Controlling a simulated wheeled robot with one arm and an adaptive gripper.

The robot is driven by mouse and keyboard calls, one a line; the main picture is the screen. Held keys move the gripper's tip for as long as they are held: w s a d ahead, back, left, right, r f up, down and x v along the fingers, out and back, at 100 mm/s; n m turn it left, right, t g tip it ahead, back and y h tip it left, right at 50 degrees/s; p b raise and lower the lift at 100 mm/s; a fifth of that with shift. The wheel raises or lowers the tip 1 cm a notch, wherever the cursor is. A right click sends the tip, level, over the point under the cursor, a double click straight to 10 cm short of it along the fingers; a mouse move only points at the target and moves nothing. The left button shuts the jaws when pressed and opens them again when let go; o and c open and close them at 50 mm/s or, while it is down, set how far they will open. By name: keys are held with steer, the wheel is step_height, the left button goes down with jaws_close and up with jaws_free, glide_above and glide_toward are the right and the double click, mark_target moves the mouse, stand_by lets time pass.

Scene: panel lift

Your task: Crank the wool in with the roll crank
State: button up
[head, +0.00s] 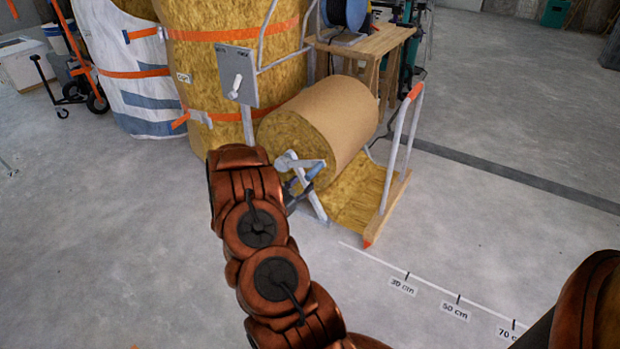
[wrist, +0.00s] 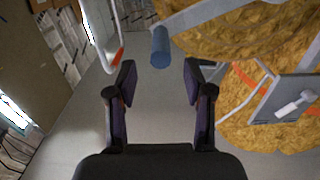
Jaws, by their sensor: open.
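The wool roll (head: 338,108) lies in a grey-framed stand, brown paper outside and yellow wool at its near end. A strip of wool (head: 362,192) runs from it across the floor to an orange-tipped wooden bar (head: 388,212). The roll crank (head: 298,162) is a grey arm at the roll's near end with a blue handle (head: 315,171). In the wrist view the blue handle (wrist: 160,48) points toward my gripper (wrist: 160,78), just beyond and between its open, empty fingers. The fingers appear apart from the handle. In the head view my arm mostly hides my gripper.
A grey panel with a white lever (head: 237,87) stands left of the roll, also in the wrist view (wrist: 292,104). Tall wool bales (head: 205,60) and a wooden bench (head: 362,45) are behind. Floor markings (head: 430,285) lie on clear floor at right.

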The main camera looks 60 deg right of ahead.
mark_target(305, 180)
steer(key=shift+w+d+b, duration=0.2)
steer(key=shift+d+b, duration=0.75)
steer(key=shift+d, duration=1.9)
steer(key=shift+c, duration=0.4)
jaws_close()
steer(key=shift+d, duration=0.15)
steer(key=shift+r, duration=0.1)
